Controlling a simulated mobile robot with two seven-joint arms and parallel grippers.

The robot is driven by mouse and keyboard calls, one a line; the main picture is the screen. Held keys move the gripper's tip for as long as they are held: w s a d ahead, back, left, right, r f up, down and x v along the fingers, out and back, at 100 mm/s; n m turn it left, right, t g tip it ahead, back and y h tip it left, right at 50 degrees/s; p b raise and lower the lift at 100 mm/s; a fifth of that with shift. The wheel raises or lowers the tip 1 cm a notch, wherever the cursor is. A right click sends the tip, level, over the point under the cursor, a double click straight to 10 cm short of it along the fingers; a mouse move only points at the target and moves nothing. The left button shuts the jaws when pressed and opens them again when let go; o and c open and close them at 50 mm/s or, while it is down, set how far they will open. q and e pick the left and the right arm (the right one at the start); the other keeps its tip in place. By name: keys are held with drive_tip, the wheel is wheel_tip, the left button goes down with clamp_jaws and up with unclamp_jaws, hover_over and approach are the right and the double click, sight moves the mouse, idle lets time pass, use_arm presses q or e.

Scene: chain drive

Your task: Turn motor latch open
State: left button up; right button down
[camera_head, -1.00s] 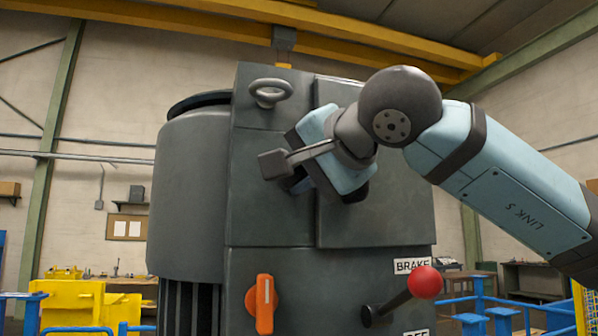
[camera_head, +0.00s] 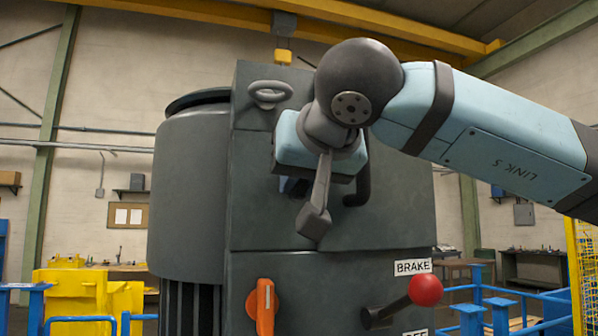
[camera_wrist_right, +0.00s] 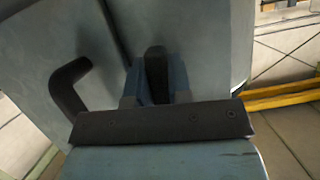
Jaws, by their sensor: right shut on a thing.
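The tall dark grey motor housing (camera_head: 190,200) fills the middle of the head view. My right gripper (camera_head: 295,187) is in front of its upper front panel, with its fingers largely hidden behind the gripper body. The right wrist view shows its two blue fingers (camera_wrist_right: 158,85) shut on a narrow dark piece, which appears to be the motor latch (camera_wrist_right: 155,62). The latch is hidden in the head view. A dark bent handle (camera_head: 361,185) on the panel is right of the gripper; it also shows in the right wrist view (camera_wrist_right: 68,88). My left gripper is not in view.
A ring-shaped eye (camera_head: 270,94) sits above the gripper. Below are an orange switch handle (camera_head: 264,306) and a red-knobbed lever (camera_head: 425,290) under a BRAKE label (camera_head: 412,267). Blue railings (camera_head: 520,300) and a yellow fence (camera_head: 582,270) stand at the right.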

drive_tip(key=shift+f+n, duration=0.15)
drive_tip(key=shift+n, duration=0.35)
drive_tip(key=c, duration=1)
unclamp_jaws()
drive_tip(key=shift+c, duration=0.2)
drive_tip(key=b+v, duration=0.2)
drive_tip(key=v, duration=1.2)
drive_tip(key=shift+a+b, duration=0.3)
drive_tip(key=shift+b, duration=0.1)
